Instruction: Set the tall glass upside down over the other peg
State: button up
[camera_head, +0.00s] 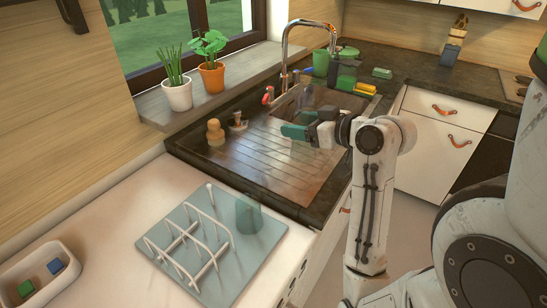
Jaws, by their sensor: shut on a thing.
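My gripper (301,123) is over the sink's drainboard, with its green-tipped fingers closed around a clear tall glass (305,98). The glass is faint against the dark sink, and I cannot tell surely which end is up. A grey-blue drying mat (257,246) lies on the white counter at lower left. A bare white peg (210,191) with a round tip stands at its back. A greenish glass (248,213) stands on the mat's right part, wider at the bottom; any peg inside it is hard to make out. My gripper is well away from the mat.
A white wire rack (190,243) fills the mat's left part. The tap (287,55) rises behind my gripper. A wooden brush (215,133) and a small stopper (238,121) stand at the sink's back edge. Potted plants (209,75) line the sill. A white tray (72,249) is far left.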

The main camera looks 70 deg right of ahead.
jog(key=w+d+f, duration=0.1)
jog(key=w+f, duration=0.1)
jog(key=f, duration=0.1)
jog(key=w+d+f, duration=0.1)
jog(key=w+f, duration=0.2)
jog(key=w+d+f, duration=0.1)
jog(key=w+f, duration=0.2)
jog(key=shift+d+f+p, duration=0.25)
jog(key=shift+f+p, duration=0.05)
jog(key=shift+f, duration=0.55)
jog(key=shift+f, duration=0.2)
jog(key=o, duration=1.3)
jog(key=shift+r, duration=0.1)
